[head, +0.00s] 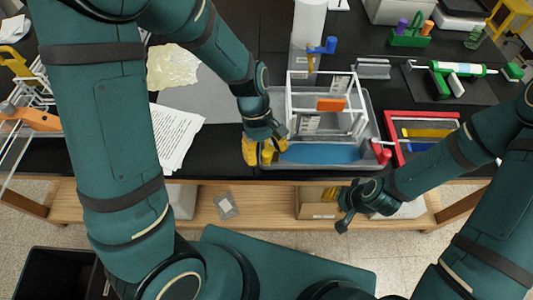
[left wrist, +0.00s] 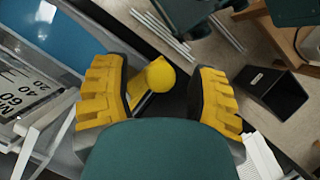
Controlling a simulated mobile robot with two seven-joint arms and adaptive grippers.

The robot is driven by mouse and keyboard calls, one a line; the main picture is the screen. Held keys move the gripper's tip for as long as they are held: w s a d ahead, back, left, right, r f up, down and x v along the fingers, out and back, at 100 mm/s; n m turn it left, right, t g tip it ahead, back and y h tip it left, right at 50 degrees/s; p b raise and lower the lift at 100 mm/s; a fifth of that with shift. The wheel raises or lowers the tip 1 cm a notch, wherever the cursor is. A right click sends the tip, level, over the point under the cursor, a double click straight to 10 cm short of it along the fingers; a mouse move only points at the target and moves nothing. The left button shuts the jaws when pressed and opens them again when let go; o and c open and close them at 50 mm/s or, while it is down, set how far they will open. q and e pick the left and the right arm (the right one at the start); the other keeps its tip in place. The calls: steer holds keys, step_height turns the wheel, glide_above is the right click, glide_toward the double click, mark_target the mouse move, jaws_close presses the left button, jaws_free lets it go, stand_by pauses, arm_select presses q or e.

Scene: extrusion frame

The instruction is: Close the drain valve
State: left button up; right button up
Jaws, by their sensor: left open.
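My left gripper (head: 262,150) is at the front left corner of a grey tray (head: 373,125) with a blue bottom. In the left wrist view my left gripper (left wrist: 165,100) is open, with its two yellow fingers spread apart. A round yellow knob (left wrist: 160,75) on a short stem shows between the fingers, nearer the left one. It looks like the valve's handle, but its body is mostly hidden. I cannot tell whether a finger touches it. In the head view the fingers hide it. My right gripper (head: 345,207) is in front of the table edge, with its fingers unclear.
A red-framed tray (head: 392,118) lies to the right. Papers (head: 170,135) lie left. A black bin (left wrist: 272,95) is on the floor.

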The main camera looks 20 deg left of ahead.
arm_select(q)
steer(key=shift+s+d+f, duration=0.15)
steer(key=shift+f, duration=0.2)
steer(key=shift+o, duration=0.3)
jaws_close()
